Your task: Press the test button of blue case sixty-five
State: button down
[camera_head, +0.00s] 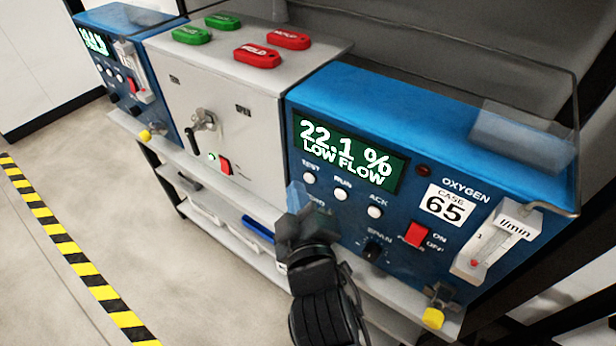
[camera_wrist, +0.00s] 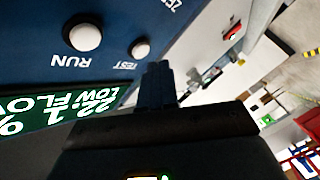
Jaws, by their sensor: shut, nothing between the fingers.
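Blue case 65 (camera_head: 420,110) stands on the right in the head view, with a "CASE 65" label (camera_head: 445,205) on its front. Its green display (camera_head: 345,153) reads "22.1 % LOW FLOW". The white TEST button (camera_head: 309,178) is below the display at the left, with the RUN button (camera_head: 341,195) and ACK button (camera_head: 375,212) to its right. My gripper (camera_head: 297,197) is shut and empty, its tips just below the TEST button. In the wrist view the gripper tips (camera_wrist: 157,75) are close to the TEST button (camera_wrist: 140,48); I cannot tell whether they touch it. The RUN button (camera_wrist: 85,37) shows beside it.
A grey unit (camera_head: 225,125) with a valve handle (camera_head: 202,120) and red and green tags on top stands left of case 65. Another blue case (camera_head: 125,65) is at far left. A flowmeter (camera_head: 495,240) and yellow knob (camera_head: 433,318) stick out at the right.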

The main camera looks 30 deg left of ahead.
jog(key=shift+w, duration=0.1)
jog(key=shift+w, duration=0.35)
jog(key=shift+w+d+p, duration=0.1)
jog(key=shift+w+p, duration=0.3)
jog(key=shift+p, duration=0.1)
dwell(0.7)
dwell(0.4)
jog(key=shift+s+b, duration=0.3)
jog(key=shift+s, duration=0.55)
jog(key=s, duration=0.1)
jog(key=s+b, duration=0.1)
jog(key=s, duration=0.1)
jog(key=s+b, duration=0.1)
jog(key=s, duration=0.1)
jog(key=shift+a, duration=0.25)
